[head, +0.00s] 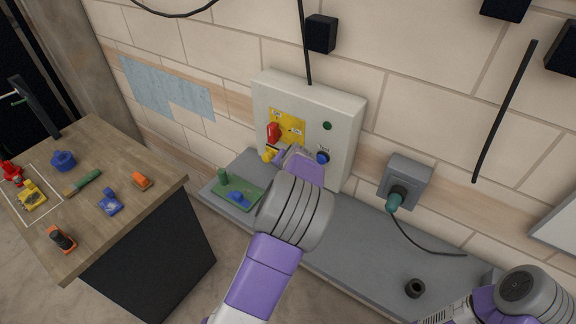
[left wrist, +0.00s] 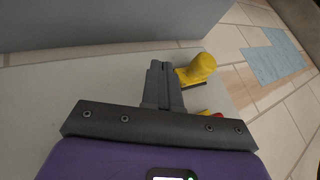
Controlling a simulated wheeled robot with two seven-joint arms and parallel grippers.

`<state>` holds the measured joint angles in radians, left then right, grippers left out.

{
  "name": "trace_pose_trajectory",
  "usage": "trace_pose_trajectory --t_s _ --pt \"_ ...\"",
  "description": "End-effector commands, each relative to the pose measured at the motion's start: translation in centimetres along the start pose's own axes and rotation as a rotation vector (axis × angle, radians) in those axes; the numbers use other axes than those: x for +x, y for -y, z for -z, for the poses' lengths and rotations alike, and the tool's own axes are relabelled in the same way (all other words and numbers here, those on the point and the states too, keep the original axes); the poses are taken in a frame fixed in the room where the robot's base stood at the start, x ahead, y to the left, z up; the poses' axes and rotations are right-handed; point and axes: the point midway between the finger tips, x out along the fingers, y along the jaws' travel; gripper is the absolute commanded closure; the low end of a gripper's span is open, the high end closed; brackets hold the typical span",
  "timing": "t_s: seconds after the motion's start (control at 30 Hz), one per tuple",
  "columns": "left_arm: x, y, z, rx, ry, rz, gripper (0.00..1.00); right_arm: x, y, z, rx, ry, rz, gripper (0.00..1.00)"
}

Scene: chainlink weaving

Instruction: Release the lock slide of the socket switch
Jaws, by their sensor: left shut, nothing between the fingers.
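A pale switch box (head: 345,105) is on the tiled wall. It bears a yellow plate (head: 288,117) with a red handle (head: 273,132). A small yellow knob (head: 268,155) sits below the handle; I take it for the lock slide. In the left wrist view the yellow knob (left wrist: 200,66) stands just right of my left fingertips, very close; I cannot tell if they touch. My left gripper (left wrist: 163,72) is shut and empty in front of the box. In the head view its tips (head: 281,154) are partly hidden beside the knob. My right gripper is not visible.
A grey socket (head: 407,172) with a teal plug (head: 396,198) and cable is right of the box. A grey ledge (head: 345,235) runs below, with a green tray (head: 225,196) and a black ring (head: 414,288). A wooden table (head: 120,160) with several small items stands left.

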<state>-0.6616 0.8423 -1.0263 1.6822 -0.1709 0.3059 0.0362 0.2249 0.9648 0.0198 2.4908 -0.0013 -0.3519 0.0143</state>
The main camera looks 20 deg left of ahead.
Motion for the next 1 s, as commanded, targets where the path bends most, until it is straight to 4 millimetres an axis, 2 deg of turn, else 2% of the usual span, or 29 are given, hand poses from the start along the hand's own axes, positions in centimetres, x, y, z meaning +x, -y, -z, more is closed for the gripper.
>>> trace_pose_trajectory --t_s 0.03,0.2,0.4,0.6,1.0 --pt "-1.5 0.2 0.2 -0.004 -0.006 -0.002 1.0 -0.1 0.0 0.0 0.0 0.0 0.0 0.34" --pt "-5.0 0.2 0.2 -0.003 -0.005 -0.002 1.0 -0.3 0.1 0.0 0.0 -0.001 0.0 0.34" --pt "-7.6 0.2 0.1 -0.002 -0.003 -0.001 1.0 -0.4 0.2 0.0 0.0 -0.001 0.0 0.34" --pt "-8.5 0.3 0.0 -0.004 0.0 0.0 1.0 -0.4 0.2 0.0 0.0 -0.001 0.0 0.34" --pt "-8.5 0.3 0.0 -0.003 0.0 0.0 1.0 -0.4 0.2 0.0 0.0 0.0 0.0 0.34"
